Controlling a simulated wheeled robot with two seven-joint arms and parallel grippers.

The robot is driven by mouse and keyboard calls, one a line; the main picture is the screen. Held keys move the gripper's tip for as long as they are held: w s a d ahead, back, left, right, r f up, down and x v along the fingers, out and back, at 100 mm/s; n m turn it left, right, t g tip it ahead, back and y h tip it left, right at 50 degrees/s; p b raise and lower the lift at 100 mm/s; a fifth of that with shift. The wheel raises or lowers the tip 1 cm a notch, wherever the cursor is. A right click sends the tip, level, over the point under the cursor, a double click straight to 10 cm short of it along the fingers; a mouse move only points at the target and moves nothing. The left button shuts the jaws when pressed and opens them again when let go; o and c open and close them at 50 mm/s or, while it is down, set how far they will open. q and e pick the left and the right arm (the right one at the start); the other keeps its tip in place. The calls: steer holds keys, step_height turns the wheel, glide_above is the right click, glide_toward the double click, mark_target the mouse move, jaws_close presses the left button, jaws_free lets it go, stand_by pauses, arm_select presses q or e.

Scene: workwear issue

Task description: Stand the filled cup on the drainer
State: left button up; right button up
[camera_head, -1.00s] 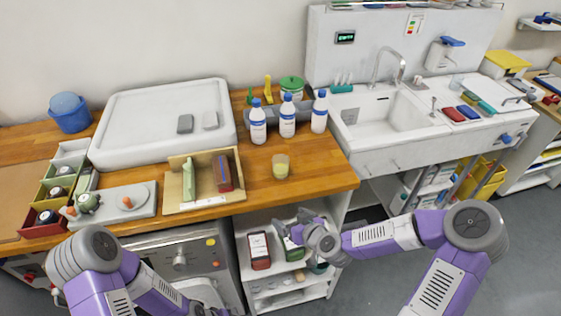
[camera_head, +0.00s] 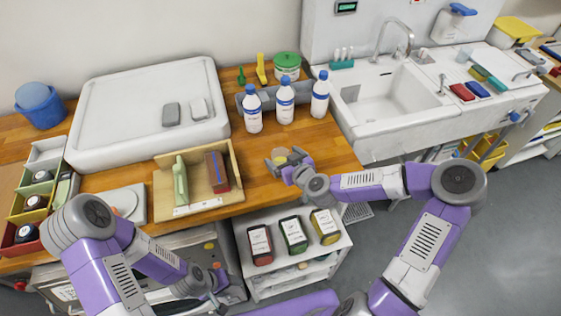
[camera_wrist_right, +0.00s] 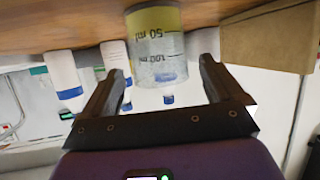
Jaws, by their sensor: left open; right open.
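A clear measuring cup with yellow contents (camera_head: 280,155) stands on the wooden counter and is partly hidden by my right gripper (camera_head: 285,162). In the right wrist view, which appears upside down, the cup (camera_wrist_right: 155,48) shows black volume marks between the two fingertips. The right gripper is open; I cannot tell whether either finger touches the cup. My left gripper (camera_head: 214,290) is open and empty, low in front of the counter. The flat white surface right of the sink basin (camera_head: 438,87) seems to be the drainer.
White bottles with blue caps (camera_head: 285,105) stand behind the cup. A wooden box (camera_head: 198,205) is to its left. Red, blue and green blocks (camera_head: 478,88) lie right of the basin, with a clear glass (camera_head: 463,57) behind. A shelf unit (camera_head: 290,285) stands below the counter.

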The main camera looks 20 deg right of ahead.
mark_target(277, 151)
steer(key=shift+x, duration=1.85)
steer(key=shift+a+r, duration=0.1)
steer(key=shift+r, duration=0.05)
steer(key=c, duration=1.2)
